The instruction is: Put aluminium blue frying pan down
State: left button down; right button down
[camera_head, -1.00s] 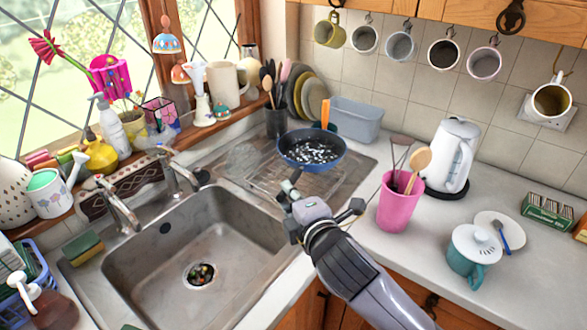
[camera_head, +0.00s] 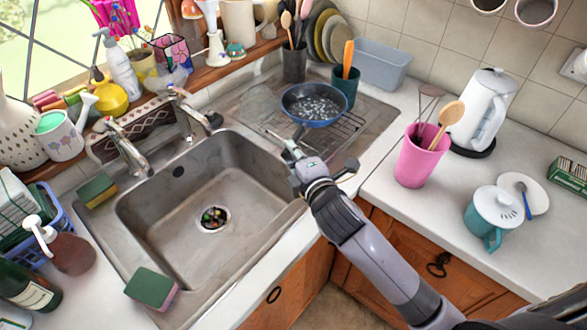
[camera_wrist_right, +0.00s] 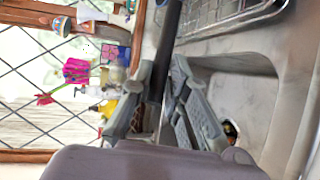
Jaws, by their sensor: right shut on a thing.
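The blue frying pan (camera_head: 314,106) has a dark speckled inside and is level or nearly so. It appears over the wire rack (camera_head: 345,127) on the drainboard; I cannot tell whether it touches the rack. My right gripper (camera_head: 297,151) is at the near side of the pan, above the sink's back right edge. Its fingers (camera_wrist_right: 166,95) are shut on the pan's dark handle (camera_wrist_right: 170,45), seen in the wrist view. The pan's bowl is out of the wrist view. My left gripper is not in view.
A teal cup (camera_head: 343,91) with an orange-handled utensil stands behind the pan, near a grey-blue tub (camera_head: 383,70). A pink cup (camera_head: 415,163) and white kettle (camera_head: 484,108) stand to the right. The tap (camera_head: 190,110) and sink basin (camera_head: 225,192) lie left of the gripper.

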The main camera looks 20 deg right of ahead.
jog(key=shift+f, duration=2.8)
jog(key=c, duration=1.6)
grip_release()
jog(key=shift+s+f, duration=0.1)
jog(key=shift+o, duration=0.2)
jog(key=b+v, duration=0.2)
jog(key=v, duration=0.8)
jog(key=shift+s, duration=0.3)
jog(key=shift+s+r, duration=0.25)
jog(key=shift+s, duration=0.45)
